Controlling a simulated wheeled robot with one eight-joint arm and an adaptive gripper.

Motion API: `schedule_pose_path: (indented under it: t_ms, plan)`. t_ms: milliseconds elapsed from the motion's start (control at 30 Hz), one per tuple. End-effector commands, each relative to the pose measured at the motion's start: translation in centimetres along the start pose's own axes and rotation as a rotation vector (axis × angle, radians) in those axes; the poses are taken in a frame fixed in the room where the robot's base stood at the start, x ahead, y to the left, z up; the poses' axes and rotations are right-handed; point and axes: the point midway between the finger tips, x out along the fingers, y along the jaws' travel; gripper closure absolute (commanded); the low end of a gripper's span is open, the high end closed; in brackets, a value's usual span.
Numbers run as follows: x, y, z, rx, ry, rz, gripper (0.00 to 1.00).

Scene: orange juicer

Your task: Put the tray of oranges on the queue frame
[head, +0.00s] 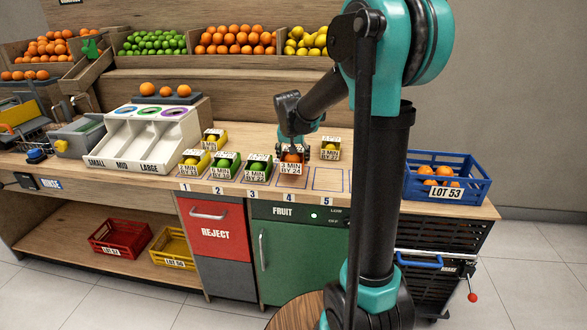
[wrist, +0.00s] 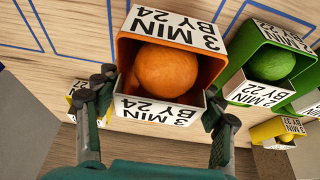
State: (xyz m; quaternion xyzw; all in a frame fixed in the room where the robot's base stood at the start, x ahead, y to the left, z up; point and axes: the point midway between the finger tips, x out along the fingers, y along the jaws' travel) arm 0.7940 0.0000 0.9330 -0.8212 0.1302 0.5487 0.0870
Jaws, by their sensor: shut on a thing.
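The orange tray (wrist: 128,75) holds an orange (wrist: 166,68) and has white labels reading 3 MIN BY 24. In the head view the same tray (head: 291,169) is upright at slot 4 of the blue-outlined queue frame (head: 328,181). My gripper (wrist: 160,95) is shut on the tray, one finger at each side of its near end in the wrist view. My gripper (head: 291,150) comes down from above in the head view. The tray looks slightly raised over the slot, but contact with the counter is hidden. Slot 5, to its right, is empty.
A green tray (head: 257,170) stands close to the left in slot 3, with another green and a yellow tray beyond. A yellow tray (head: 330,149) stands behind slot 5. A blue LOT 53 crate (head: 480,186) sits at the right end. A white sorter (head: 150,135) stands left.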

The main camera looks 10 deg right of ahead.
Motion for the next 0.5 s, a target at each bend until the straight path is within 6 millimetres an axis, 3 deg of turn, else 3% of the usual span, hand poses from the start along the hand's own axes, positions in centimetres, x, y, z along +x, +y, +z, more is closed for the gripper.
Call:
schedule_pose_path:
  t_ms: [333, 500]
  plan:
    - [3.4, 0.0, 1.4, 0.000, 0.000, 0.000, 0.68]
    - [4.0, 0.0, 1.7, 0.000, 0.000, 0.000, 0.68]
